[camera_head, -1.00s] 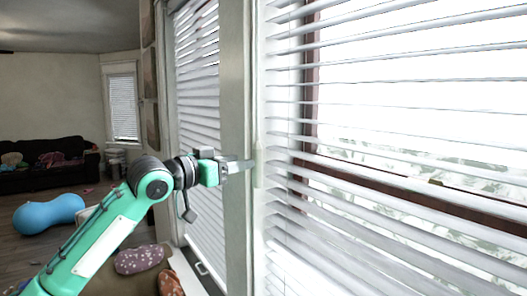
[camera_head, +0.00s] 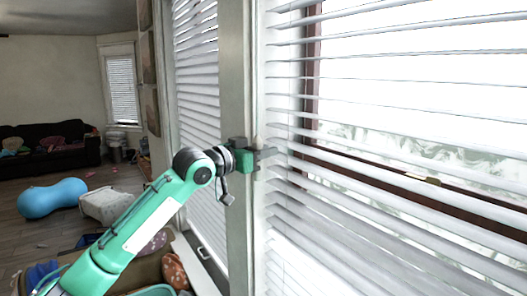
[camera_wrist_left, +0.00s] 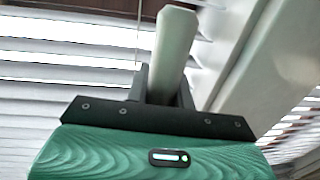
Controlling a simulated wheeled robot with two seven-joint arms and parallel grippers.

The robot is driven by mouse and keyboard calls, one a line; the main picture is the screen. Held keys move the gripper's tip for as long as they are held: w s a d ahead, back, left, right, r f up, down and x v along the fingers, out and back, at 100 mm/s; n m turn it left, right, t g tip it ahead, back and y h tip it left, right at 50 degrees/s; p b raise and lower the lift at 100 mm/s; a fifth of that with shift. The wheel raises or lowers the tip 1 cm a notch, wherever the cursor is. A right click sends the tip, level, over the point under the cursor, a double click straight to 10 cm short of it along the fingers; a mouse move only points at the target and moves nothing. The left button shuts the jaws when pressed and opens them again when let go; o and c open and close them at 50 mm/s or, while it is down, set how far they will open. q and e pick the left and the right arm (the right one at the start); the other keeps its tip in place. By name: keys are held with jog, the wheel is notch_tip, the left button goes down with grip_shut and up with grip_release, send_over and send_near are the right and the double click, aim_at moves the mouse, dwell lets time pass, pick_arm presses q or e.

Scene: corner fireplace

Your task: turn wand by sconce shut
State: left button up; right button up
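The wand is a pale, flat-sided stick; in the wrist view (camera_wrist_left: 174,48) it stands up between my left gripper's dark fingers (camera_wrist_left: 164,90), which lie close on both sides of it. In the head view only its pale tip (camera_head: 258,143) shows above my left gripper (camera_head: 264,153), beside the window post. The wand's lower part is hidden by the gripper. The white blind (camera_head: 350,88) hangs right of the post; its slats are apart and bright light shows between them. My right gripper is not in view. I cannot pick out the sconce.
The pale window post (camera_head: 237,90) stands right behind my left wrist. A second blind (camera_head: 197,75) hangs left of it.

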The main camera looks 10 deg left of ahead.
pick_arm(q)
jog(key=shift+c, duration=1.4)
jog(key=shift+n+t+y, duration=0.3)
jog(key=shift+a+n+g+y+b, duration=0.3)
jog(key=shift+n+y+b, duration=1)
jog(key=shift+n+y, duration=1.85)
jog(key=shift+a+n+g+y+b, duration=0.1)
jog(key=shift+a+n+y+b, duration=0.4)
jog(key=shift+n+y+b, duration=2.45)
jog(key=shift+a+n+g+y+p, duration=0.3)
jog(key=shift+n+y, duration=1.2)
jog(key=shift+y, duration=3.5)
jog(key=shift+a, duration=0.15)
